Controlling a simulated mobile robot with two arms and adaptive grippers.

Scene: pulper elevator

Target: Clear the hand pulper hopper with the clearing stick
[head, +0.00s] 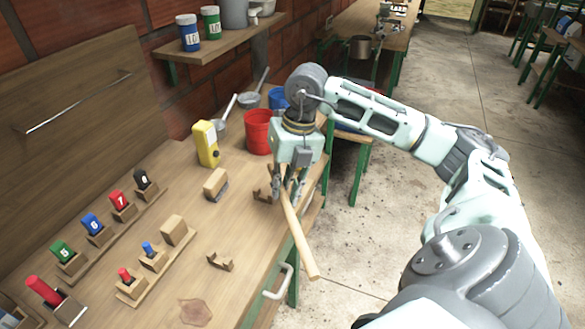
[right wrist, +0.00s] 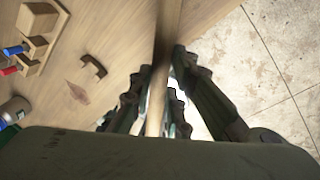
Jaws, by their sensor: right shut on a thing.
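My right gripper (head: 284,192) is shut on the clearing stick (head: 301,240), a pale wooden rod. It holds the stick over the right edge of the workbench, with the longer end slanting down to the right past the edge. In the right wrist view the stick (right wrist: 168,40) runs between the fingers (right wrist: 160,92). Two small brown brackets stand on the bench; the nearer one (head: 220,262) is empty, and the other (head: 262,196) is close beside the gripper. I cannot make out the pulper hopper for certain. My left gripper is not in view.
The workbench (head: 200,290) holds numbered blocks in wooden holders, a yellow device (head: 206,143), a brush (head: 216,184) and a red bucket (head: 259,132). A wall shelf (head: 215,45) carries jars. Another table (head: 375,22) stands farther back.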

